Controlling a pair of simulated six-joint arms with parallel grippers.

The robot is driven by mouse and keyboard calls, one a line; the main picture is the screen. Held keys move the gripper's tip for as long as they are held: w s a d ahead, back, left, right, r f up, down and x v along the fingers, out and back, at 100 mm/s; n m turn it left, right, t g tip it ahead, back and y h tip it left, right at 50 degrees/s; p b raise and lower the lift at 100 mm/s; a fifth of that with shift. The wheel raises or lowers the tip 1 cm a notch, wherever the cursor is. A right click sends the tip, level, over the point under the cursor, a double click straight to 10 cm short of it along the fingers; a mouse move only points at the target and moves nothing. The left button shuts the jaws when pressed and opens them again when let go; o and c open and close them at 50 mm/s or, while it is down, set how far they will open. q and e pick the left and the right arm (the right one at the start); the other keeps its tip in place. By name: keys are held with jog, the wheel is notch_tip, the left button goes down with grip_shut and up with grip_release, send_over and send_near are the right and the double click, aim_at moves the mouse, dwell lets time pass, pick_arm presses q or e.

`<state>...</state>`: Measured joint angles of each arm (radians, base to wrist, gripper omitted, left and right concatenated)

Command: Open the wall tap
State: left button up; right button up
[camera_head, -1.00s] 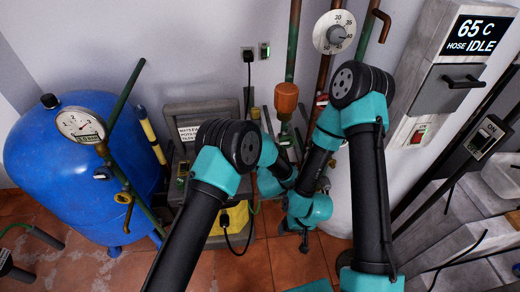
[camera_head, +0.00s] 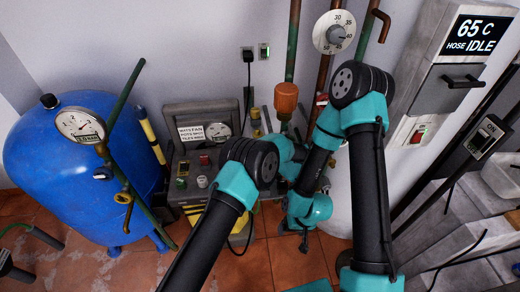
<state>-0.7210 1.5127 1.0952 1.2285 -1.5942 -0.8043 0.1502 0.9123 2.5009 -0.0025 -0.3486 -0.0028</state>
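Pipes run down the back wall at the centre, with an orange fitting (camera_head: 286,98) on the green one. I cannot tell whether this fitting is the wall tap; no handle shows clearly. Below it, my arms hide the lower pipes. My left arm comes in from the bottom left, and its teal wrist part reaches right, in front of the pipes. Its fingertips are hidden. My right arm bends down from the upper right to a teal wrist near the centre. Small dark parts show below that wrist, too small to tell whether its fingers are open.
A blue tank (camera_head: 60,165) with a pressure gauge (camera_head: 80,124) stands at left. A grey control box (camera_head: 190,110) with a sign and dial stands behind my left arm. A round temperature dial (camera_head: 334,32) is on the wall. A hose panel (camera_head: 475,35) reading 65 C IDLE is at right.

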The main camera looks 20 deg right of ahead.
dwell(0.3)
pick_arm(q)
jog(key=o, duration=0.9)
jog(key=shift+m, duration=0.3)
